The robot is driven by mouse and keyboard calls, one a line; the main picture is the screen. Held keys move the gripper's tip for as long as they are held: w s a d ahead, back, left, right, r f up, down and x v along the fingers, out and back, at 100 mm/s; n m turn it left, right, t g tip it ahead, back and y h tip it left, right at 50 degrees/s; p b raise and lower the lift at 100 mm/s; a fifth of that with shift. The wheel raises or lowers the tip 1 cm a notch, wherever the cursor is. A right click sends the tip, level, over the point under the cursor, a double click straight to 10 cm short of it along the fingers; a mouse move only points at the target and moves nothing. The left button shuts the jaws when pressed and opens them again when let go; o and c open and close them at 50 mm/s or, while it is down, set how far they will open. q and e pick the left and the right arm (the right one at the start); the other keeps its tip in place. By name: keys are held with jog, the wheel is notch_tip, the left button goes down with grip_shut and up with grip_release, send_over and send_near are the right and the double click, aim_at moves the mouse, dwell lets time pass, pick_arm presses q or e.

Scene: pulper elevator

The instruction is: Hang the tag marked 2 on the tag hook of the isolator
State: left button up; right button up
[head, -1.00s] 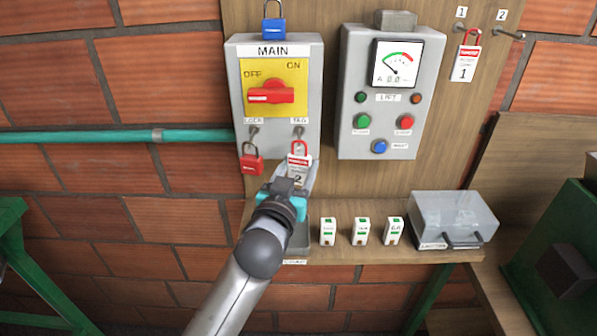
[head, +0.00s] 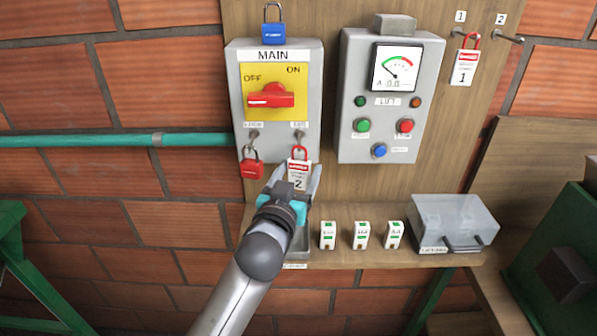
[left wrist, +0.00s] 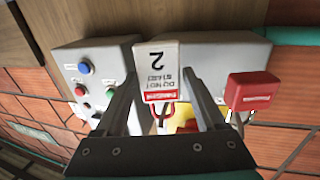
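The white tag marked 2 (head: 298,179), with a red band and red loop, hangs upright at the tag hook (head: 299,136) on the lower right of the grey MAIN isolator box (head: 281,150). My left gripper (head: 292,178) is open just below and in front of the tag. In the left wrist view the tag (left wrist: 158,70) appears upside down between the two spread fingers (left wrist: 163,85), with a gap visible on the right side. The fine contact of loop and hook is too small to tell. My right gripper is not in view.
A red padlock (head: 251,167) hangs left of the tag, close to my left finger. Tag 1 (head: 465,67) hangs on the board; peg 2 (head: 508,35) is empty. The LIFT box (head: 385,147) is to the right. Several small white blocks and a clear-lidded box (head: 452,219) stand on the shelf below.

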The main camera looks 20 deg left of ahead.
pick_arm(q)
jog(key=shift+o, duration=1.3)
jog(key=s+b, duration=0.2)
jog(key=s, duration=1.3)
jog(key=s+d+f+m+g+b, duration=0.1)
jog(key=s+f+g+b, duration=0.15)
jog(key=f, duration=1.15)
jog(key=s+d+f+g+h+b, duration=0.1)
jog(key=f+g, duration=0.2)
jog(key=f, duration=1.1)
jog(key=s+f+m+g+b, duration=0.1)
jog(key=f+g+b, duration=0.15)
jog(key=f, duration=1.05)
jog(key=s+a+f+g+b, duration=0.1)
jog(key=s+f+g, duration=0.1)
jog(key=s+f, duration=0.5)
jog(key=s+f+g+b, duration=0.2)
jog(key=s+f, duration=0.2)
jog(key=f, duration=0.6)
jog(key=s+a+f+g+b, duration=0.1)
jog(key=s+a+f+g, duration=0.1)
jog(key=s+f, duration=0.3)
jog(key=s+a+f+g+b, duration=0.1)
jog(key=s+f, duration=0.5)
jog(key=s, duration=0.7)
jog(key=shift+s+a+m+g+y+b, duration=0.3)
jog(key=shift+a+g+b, duration=0.1)
jog(key=shift+a+g, duration=0.5)
jog(key=shift+d+f, duration=0.1)
